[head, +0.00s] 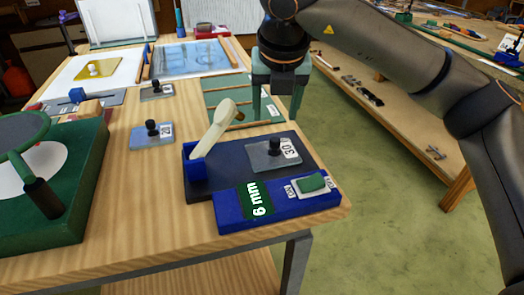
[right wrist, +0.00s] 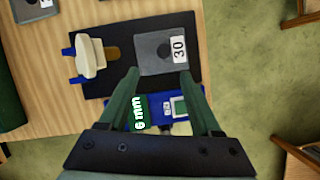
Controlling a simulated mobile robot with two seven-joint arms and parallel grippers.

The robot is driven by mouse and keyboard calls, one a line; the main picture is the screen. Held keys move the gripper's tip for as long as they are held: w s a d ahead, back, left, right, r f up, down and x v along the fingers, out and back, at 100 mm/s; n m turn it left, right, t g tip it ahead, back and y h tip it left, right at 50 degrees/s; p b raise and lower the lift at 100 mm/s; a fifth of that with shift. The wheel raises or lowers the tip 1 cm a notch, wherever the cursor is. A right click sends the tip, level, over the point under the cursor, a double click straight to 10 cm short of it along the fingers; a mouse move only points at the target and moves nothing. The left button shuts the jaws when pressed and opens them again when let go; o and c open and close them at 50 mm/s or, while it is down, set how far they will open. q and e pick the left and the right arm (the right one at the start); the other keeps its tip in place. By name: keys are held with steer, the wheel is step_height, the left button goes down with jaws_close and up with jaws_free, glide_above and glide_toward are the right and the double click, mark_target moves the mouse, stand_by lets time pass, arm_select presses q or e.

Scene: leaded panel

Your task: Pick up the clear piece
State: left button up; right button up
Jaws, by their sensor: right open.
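A grey see-through piece (head: 273,154) with a black knob and a "30" label lies flat on a dark mat (head: 232,173) near the table's front right. It also shows in the right wrist view (right wrist: 155,52). A bluish see-through piece (head: 142,139) with a black knob lies to its left, and a similar greyish one (head: 158,94) lies farther back. I cannot tell for sure which is the clear piece. My right gripper (head: 277,114) is open and empty, above and behind the mat. In the right wrist view its fingers (right wrist: 161,76) point toward the "30" piece. My left gripper is out of view.
A cream-handled tool (head: 213,130) stands in a blue holder on the mat's left. A blue gauge block (head: 232,211) reading "6 mm" lies in front. A green base (head: 85,200) with a round disc is at left. A green rack (head: 222,97) stands behind.

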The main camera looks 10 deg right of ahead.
mark_target(275, 139)
steer(key=x, duration=0.8)
steer(key=d+x, duration=0.1)
steer(key=x, duration=0.3)
steer(key=shift+w, duration=0.2)
steer(key=shift+c, duration=0.2)
steer(key=shift+r, duration=0.1)
jaws_close()
